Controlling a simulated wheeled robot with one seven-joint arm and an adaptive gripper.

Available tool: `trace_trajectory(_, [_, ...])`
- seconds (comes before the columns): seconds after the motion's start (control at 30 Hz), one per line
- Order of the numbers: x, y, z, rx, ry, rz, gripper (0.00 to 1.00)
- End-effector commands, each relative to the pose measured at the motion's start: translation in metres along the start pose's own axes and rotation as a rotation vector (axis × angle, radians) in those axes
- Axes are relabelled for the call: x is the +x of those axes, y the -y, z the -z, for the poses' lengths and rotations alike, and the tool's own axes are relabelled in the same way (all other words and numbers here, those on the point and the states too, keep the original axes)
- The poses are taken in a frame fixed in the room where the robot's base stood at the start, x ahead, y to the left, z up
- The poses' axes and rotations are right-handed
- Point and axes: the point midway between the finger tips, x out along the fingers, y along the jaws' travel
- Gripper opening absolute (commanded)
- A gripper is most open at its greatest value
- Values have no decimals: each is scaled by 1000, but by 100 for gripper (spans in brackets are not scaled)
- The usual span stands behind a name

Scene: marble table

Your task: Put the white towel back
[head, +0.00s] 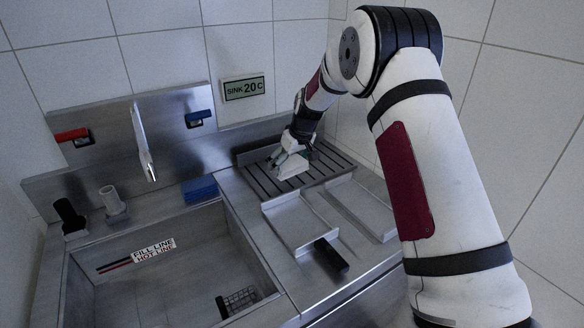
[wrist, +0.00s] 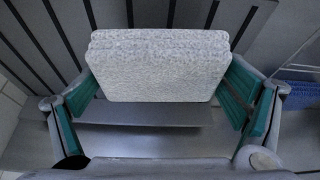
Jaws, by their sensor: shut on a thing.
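The white towel (wrist: 158,66) is a folded, thick, speckled grey-white block in the wrist view. My gripper (wrist: 160,100) is shut on it, with a green-padded finger at each side. In the head view the towel (head: 293,167) shows as a small white shape under my gripper (head: 287,158), over the dark slatted rack (head: 263,183) at the back right of the counter. I cannot tell whether the towel touches the rack. My gripper and wrist partly hide it in the head view.
Two shallow metal trays (head: 290,222) lie in front of the rack, with a black block (head: 331,256) by them. The sink basin (head: 190,235) is at the left. A blue sponge-like block (head: 199,190) sits on its back rim. The tap spout (head: 143,142) rises behind.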

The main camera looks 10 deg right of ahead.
Motion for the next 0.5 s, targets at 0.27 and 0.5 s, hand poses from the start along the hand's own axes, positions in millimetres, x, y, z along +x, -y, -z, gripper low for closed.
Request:
trace_trajectory(0.27, [6,-14,10,1,-1,-1,61])
trace_trajectory(0.5, [30,-24,8,2,3,1,61])
